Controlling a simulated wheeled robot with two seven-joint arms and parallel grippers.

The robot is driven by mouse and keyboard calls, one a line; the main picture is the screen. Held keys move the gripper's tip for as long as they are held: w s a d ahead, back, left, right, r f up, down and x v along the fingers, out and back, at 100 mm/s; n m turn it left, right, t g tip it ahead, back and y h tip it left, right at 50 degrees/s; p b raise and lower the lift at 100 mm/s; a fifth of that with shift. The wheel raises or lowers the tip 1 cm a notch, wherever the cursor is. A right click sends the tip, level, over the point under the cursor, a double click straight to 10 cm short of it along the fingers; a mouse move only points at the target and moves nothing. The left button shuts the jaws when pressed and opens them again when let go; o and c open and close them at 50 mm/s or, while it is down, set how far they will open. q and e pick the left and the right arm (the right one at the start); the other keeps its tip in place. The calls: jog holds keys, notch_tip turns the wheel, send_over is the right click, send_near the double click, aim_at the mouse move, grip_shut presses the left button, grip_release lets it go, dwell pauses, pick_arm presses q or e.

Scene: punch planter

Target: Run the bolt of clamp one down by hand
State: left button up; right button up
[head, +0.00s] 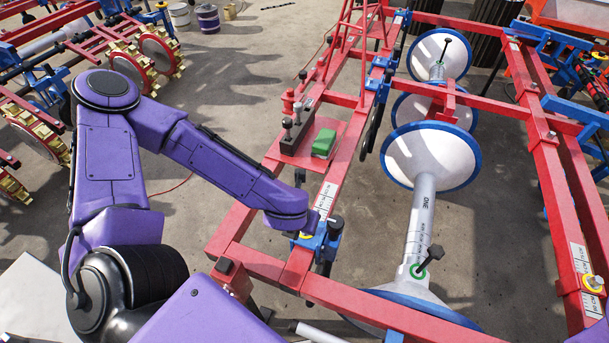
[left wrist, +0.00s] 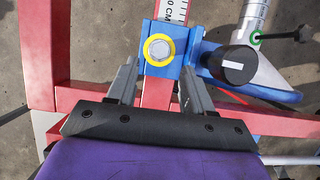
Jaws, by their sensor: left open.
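A blue clamp (head: 325,241) sits on the near end of the red bar with the scale; I read no number on the clamp itself. In the left wrist view the clamp (left wrist: 186,72) shows a silver hex bolt (left wrist: 159,49) in a yellow ring. A black knob (left wrist: 238,65) sticks out on its right. My left gripper (left wrist: 158,78) is open. Its two grey fingers point at the clamp, one on each side of the red bar below the bolt, with nothing held. In the head view my purple wrist hides most of the fingers. My right gripper is not in view.
A white tube (head: 420,220) marked ONE, with white blue-rimmed discs (head: 432,155), lies to the right. A red plate (head: 308,150) carries a dark block and a green box (head: 324,143). Red frame beams surround the clamp. Bare floor lies left of the frame.

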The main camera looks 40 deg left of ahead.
pick_arm(q)
jog(key=x, duration=0.6)
grip_shut()
jog(key=shift+a, duration=0.15)
jog(key=shift+m, duration=0.3)
